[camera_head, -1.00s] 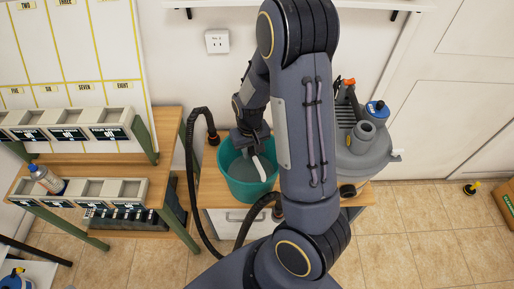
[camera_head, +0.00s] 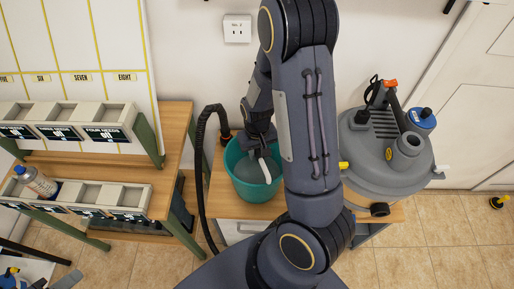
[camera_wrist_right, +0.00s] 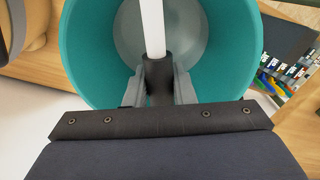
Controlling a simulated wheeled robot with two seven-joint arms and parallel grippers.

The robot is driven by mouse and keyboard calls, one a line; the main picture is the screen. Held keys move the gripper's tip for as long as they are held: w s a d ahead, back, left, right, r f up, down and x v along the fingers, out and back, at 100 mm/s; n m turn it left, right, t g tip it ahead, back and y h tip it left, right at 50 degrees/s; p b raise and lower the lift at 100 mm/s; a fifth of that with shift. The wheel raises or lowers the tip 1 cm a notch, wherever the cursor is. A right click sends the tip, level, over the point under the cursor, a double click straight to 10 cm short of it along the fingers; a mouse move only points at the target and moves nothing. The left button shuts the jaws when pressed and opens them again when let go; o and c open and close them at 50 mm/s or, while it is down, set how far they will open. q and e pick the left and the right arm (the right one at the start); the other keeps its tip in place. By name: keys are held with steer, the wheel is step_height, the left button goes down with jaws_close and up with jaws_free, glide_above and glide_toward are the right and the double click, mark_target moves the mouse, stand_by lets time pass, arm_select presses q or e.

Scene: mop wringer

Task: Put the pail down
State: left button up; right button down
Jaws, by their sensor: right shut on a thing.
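The teal pail (camera_head: 233,178) is over the wooden top of a low cabinet (camera_head: 219,203) in the head view, roughly upright. I cannot tell whether its base touches the top. My right gripper (camera_head: 262,147) reaches to the pail's rim from above. In the right wrist view, its fingers (camera_wrist_right: 158,88) are shut on the dark grip of the pail's white handle (camera_wrist_right: 152,25), and the pail's open mouth (camera_wrist_right: 90,50) lies beyond them. My left gripper is not in view.
A grey vacuum-like machine (camera_head: 375,160) stands right of my arm. A black hose (camera_head: 200,165) loops close to the pail's left. A wooden shelf unit with grey bins (camera_head: 95,195) is at the left. A wall socket (camera_head: 237,28) is behind.

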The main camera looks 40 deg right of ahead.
steer(key=shift+f, duration=0.7)
steer(key=shift+s+r, duration=0.1)
steer(key=shift+r, duration=0.05)
steer(key=c, duration=1.2)
jaws_free()
step_height(320, 180, up, 12)
steer(key=shift+f+p, duration=0.2)
steer(key=shift+p, duration=0.1)
steer(key=s+a+r+n+t+y, duration=0.2)
steer(key=s+a+r+t, duration=0.3)
steer(key=s+a+r, duration=0.5)
steer(key=s+r+y, duration=0.1)
steer(key=s+r, duration=0.1)
steer(key=s, duration=0.1)
steer(key=shift+s+a+r+t+y, duration=0.25)
steer(key=shift+s+t+y, duration=0.05)
steer(key=shift+y, duration=0.1)
